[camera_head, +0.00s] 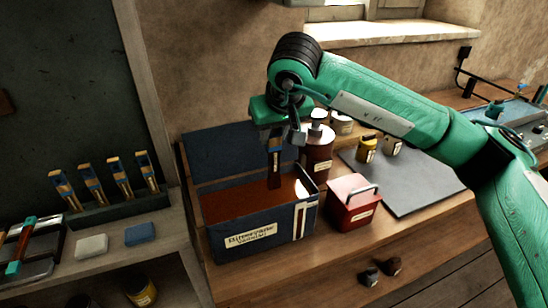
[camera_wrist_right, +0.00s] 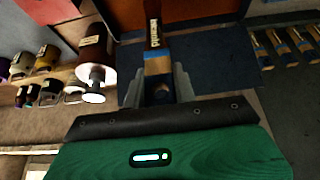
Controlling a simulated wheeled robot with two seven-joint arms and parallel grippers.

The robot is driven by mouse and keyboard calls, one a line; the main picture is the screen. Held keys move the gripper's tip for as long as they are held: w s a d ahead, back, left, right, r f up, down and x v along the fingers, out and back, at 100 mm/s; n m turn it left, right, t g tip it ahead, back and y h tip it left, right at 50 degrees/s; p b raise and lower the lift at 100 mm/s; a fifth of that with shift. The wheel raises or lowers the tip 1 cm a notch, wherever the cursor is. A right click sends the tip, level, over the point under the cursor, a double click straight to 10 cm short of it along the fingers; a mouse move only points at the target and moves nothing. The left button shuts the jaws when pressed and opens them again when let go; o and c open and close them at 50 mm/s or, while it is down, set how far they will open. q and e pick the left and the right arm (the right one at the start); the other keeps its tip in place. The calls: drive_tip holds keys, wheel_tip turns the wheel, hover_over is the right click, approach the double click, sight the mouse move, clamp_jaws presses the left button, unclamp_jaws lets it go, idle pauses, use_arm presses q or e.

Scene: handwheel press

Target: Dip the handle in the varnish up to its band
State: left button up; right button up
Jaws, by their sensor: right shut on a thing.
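My right gripper (camera_head: 277,132) points down above the varnish tank and is shut on a handle (camera_head: 275,168). The handle hangs about upright, with a blue band near the jaws and a dark red-brown lower part. The wrist view shows the handle (camera_wrist_right: 153,30) between the fingers of my right gripper (camera_wrist_right: 163,85), with the band (camera_wrist_right: 157,53) just beyond the fingertips. The blue tank (camera_head: 232,250) is open and holds red-brown varnish (camera_head: 235,202). The handle's lower end overlaps the varnish in the picture; I cannot tell how deep it is, if at all. My left gripper is out of view.
A rack (camera_head: 120,208) with several handles stands left of the tank. A red box (camera_head: 352,205) with a metal grip stands close on its right. A brown jar (camera_head: 318,155) and smaller jars (camera_head: 367,148) stand behind. A grey mat (camera_head: 415,180) lies to the right.

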drive_tip(key=shift+r+p, duration=0.6)
drive_tip(key=shift+r, duration=1.35)
